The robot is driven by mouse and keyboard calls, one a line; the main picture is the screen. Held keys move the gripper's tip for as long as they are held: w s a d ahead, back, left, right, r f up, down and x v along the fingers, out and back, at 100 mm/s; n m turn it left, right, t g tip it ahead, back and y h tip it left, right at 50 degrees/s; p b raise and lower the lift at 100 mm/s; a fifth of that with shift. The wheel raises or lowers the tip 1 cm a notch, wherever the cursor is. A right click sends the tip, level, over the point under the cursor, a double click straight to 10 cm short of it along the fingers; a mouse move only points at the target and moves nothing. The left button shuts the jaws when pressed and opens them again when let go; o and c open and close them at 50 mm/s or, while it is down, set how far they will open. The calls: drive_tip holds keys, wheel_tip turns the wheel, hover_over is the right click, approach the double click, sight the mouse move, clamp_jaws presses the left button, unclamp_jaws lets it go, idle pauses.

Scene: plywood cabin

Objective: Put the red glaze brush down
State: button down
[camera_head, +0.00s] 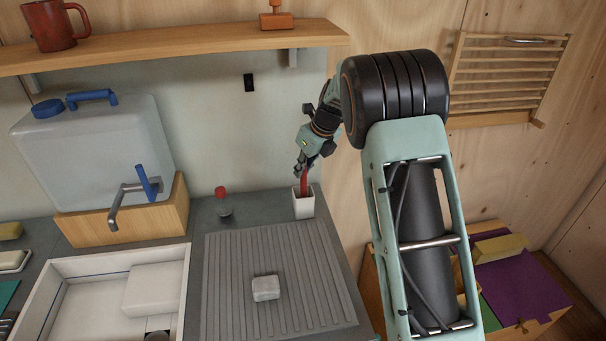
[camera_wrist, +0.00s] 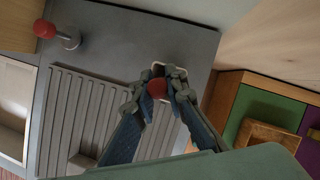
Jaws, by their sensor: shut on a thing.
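The red glaze brush (camera_head: 304,182) is upright, its lower end inside a small white square cup (camera_head: 303,206) at the back right of the counter. My gripper (camera_head: 301,170) is shut on the brush just above the cup. In the wrist view my gripper's fingers (camera_wrist: 158,88) close around the red end of the brush (camera_wrist: 157,89), with the cup's rim (camera_wrist: 156,66) showing behind them. The lower part of the brush is hidden by the cup, so I cannot tell whether it touches the bottom.
A red-topped knob (camera_head: 222,196) stands left of the cup. A grooved drainboard (camera_head: 225,270) holds a pale block (camera_head: 266,288). A sink (camera_head: 60,265) and a water container (camera_head: 95,150) are at left. A wooden shelf (camera_head: 180,48) runs above.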

drive_tip(key=shift+f+b, duration=0.8)
drive_tip(key=shift+b, duration=0.05)
drive_tip(key=shift+f, duration=0.1)
drive_tip(key=c, duration=2)
unclamp_jaws()
drive_tip(key=shift+o, duration=0.2)
drive_tip(key=v, duration=1.2)
